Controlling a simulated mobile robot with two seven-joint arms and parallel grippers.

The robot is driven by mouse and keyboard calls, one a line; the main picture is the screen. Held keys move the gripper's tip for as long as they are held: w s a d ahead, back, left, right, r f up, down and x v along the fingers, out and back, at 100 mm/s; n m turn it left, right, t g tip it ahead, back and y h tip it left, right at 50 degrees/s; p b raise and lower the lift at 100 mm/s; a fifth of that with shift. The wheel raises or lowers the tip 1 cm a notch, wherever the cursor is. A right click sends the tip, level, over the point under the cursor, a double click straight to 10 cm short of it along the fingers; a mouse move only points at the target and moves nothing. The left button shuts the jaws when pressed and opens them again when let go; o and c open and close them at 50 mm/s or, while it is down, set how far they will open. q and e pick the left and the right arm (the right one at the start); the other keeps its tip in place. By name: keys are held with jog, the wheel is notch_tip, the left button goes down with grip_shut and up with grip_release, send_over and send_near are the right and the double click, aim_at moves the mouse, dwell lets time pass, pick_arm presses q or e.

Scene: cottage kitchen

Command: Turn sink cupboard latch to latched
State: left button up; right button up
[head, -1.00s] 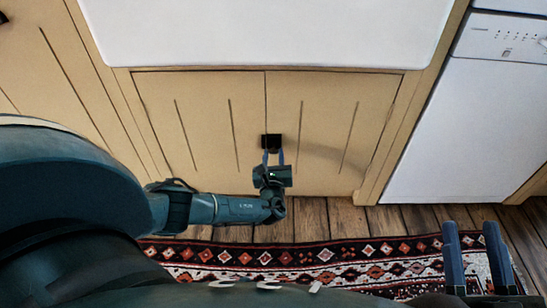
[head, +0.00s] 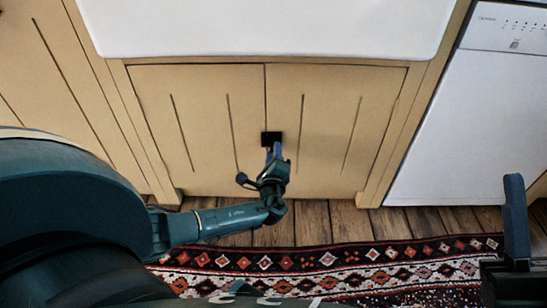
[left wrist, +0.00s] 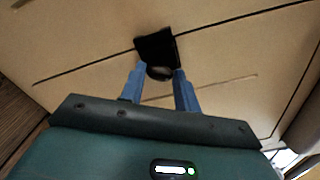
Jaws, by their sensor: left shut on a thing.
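The sink cupboard has two cream doors (head: 335,110) under the white sink, and both look closed. The latch is a small black square plate (head: 265,138) at the seam between the doors. It also shows in the left wrist view (left wrist: 152,44), with a dark round knob (left wrist: 159,73) in front. My left gripper (head: 274,150) is at the latch, its blue fingers on either side of the knob and shut on it. The knob's turn angle cannot be read. My right gripper (head: 516,215) is at the lower right, apart from the cupboard; only one finger shows clearly.
The white sink (head: 270,28) overhangs above the doors. A white dishwasher (head: 465,125) stands at the right. A patterned rug (head: 330,262) lies on the wooden floor (head: 320,220) in front of the cupboard.

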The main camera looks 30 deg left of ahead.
pick_arm(q)
jog(key=n, duration=0.6)
dwell(0.7)
jog(key=o, duration=1)
